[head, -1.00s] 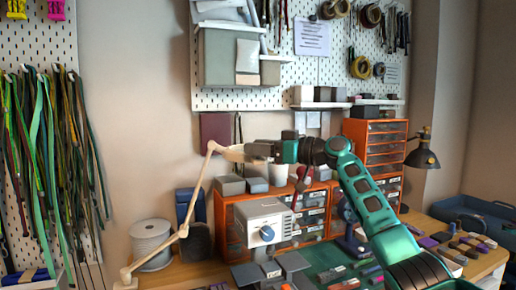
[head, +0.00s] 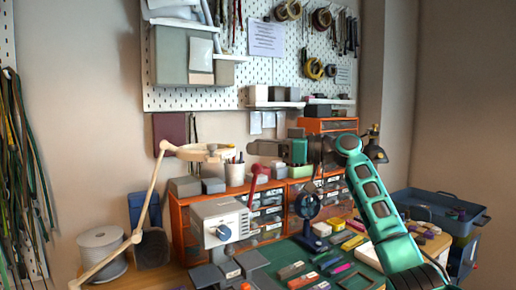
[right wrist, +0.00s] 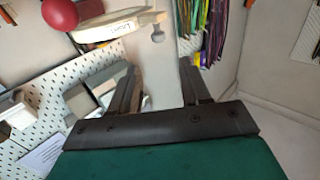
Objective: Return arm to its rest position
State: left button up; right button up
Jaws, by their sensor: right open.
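My right arm comes in from the right in the head view, raised above the workbench. Its gripper (head: 256,148) points left, in front of the wall and above the drawer units. In the right wrist view, the two dark fingers (right wrist: 158,85) stand apart with nothing held between them. My left gripper is in neither view.
A beige lamp (head: 150,200) stands left of my right gripper, its head apart from the fingers. Below are a grey machine with a blue knob (head: 217,222), orange drawers (head: 270,228) and a green mat (head: 345,270). A blue bin (head: 435,208) stands right.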

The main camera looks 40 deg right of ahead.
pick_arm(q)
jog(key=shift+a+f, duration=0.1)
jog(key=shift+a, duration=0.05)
pick_arm(e)
jog(key=shift+f, duration=0.1)
